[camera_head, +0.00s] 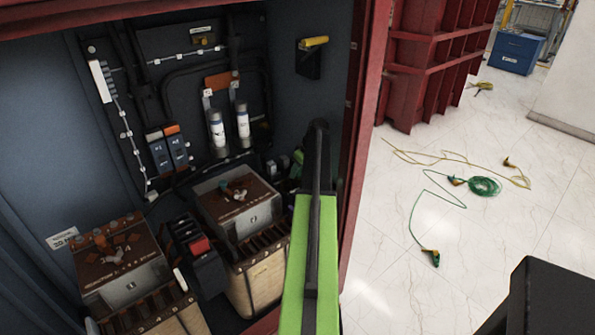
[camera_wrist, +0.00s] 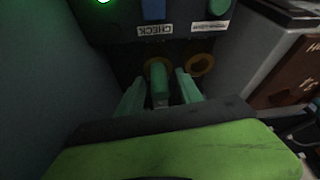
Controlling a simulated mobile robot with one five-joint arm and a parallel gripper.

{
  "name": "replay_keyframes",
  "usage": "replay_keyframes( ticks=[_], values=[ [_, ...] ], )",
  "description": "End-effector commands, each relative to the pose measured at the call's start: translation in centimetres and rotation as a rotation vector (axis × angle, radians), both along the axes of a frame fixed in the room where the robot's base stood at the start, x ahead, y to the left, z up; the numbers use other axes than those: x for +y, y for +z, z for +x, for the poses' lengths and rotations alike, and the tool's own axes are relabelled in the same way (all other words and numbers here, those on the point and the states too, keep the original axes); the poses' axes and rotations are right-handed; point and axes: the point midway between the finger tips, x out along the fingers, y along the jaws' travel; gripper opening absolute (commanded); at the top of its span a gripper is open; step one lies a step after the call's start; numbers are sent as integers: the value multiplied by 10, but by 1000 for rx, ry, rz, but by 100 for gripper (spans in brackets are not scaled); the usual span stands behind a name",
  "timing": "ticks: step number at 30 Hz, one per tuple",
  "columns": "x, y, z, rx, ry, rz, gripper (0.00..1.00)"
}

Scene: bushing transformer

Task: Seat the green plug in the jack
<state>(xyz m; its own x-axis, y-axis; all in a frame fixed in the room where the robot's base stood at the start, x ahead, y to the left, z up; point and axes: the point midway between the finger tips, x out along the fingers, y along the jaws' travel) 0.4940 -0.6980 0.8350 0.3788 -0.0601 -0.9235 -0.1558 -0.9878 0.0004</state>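In the wrist view, a green plug (camera_wrist: 159,86) stands between the two green fingers of my gripper (camera_wrist: 160,84). Dark gaps show between the plug and each finger, so the gripper looks open around it. The plug's far end is at a brown-orange ring-shaped jack (camera_wrist: 149,66) on a dark panel. I cannot tell how deep the plug sits. A second, empty-looking ring (camera_wrist: 201,65) is just to the right. In the head view my green arm reaches into the cabinet, and the gripper and jack are hidden behind it.
The dark panel has a lit green lamp (camera_wrist: 103,1), a blue part (camera_wrist: 153,9) and a "CHECK" label (camera_wrist: 155,30). A brown-topped transformer (camera_head: 240,202) stands left of my arm. The cabinet's red post (camera_head: 358,140) is close on the right. A green cable (camera_head: 425,205) lies on the floor.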

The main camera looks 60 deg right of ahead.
Motion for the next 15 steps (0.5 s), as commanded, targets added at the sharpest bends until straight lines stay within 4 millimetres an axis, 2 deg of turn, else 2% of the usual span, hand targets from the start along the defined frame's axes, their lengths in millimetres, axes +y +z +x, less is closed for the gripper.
replay_keyframes(
  ticks=[8,11,15],
  values=[
    [0,3,0,0,1,0,43],
    [1,12,-2,0,0,0,43],
    [2,35,-10,0,0,0,43]
  ],
)
